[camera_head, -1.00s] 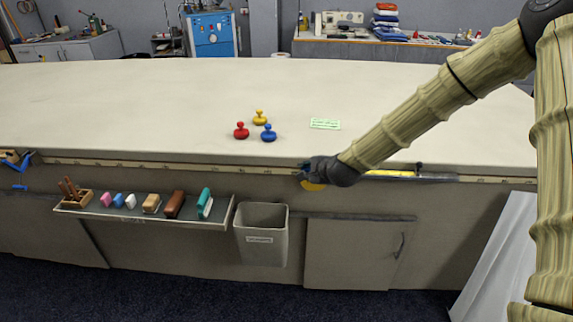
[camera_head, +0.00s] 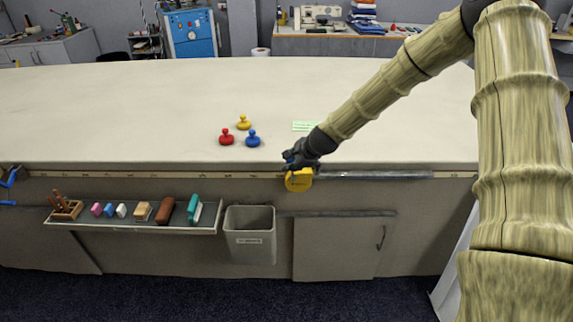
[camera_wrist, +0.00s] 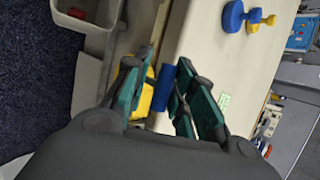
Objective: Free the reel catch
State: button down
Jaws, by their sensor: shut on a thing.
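A yellow reel (camera_head: 299,181) sits at the table's front edge, at the left end of a grey rail. My gripper (camera_head: 290,158) is just above it, with the arm coming in from the right. In the wrist view a short blue cylinder, seemingly the reel catch (camera_wrist: 163,88), lies between the green-lined fingers of my gripper (camera_wrist: 166,65), which are shut on it. Part of the yellow reel (camera_wrist: 145,103) shows behind the left finger. The fingers hide much of it, and I cannot tell how the catch joins the reel.
Red (camera_head: 226,138), yellow (camera_head: 243,123) and blue (camera_head: 253,139) knobbed pieces stand on the cloth table (camera_head: 130,110), otherwise largely clear. Below the edge are a shelf (camera_head: 130,225) of small items and a grey bin (camera_head: 249,218). A green label (camera_head: 304,126) lies near my arm.

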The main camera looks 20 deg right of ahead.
jog(key=shift+w+d+r, duration=0.25)
jog(key=shift+w+d, duration=0.05)
jog(key=shift+w, duration=0.2)
jog(key=shift+w+r, duration=0.1)
jog(key=c, duration=1.4)
grip_release()
jog(key=shift+w+f, duration=0.2)
jog(key=shift+f, duration=0.05)
jog(key=shift+s, duration=0.1)
jog(key=shift+s+d+r, duration=0.1)
jog(key=shift+s+r, duration=0.1)
jog(key=shift+r, duration=0.05)
jog(key=shift+a+v, duration=0.2)
jog(key=shift+v, duration=5.45)
jog(key=shift+s+f, duration=0.1)
jog(key=shift+f, duration=0.05)
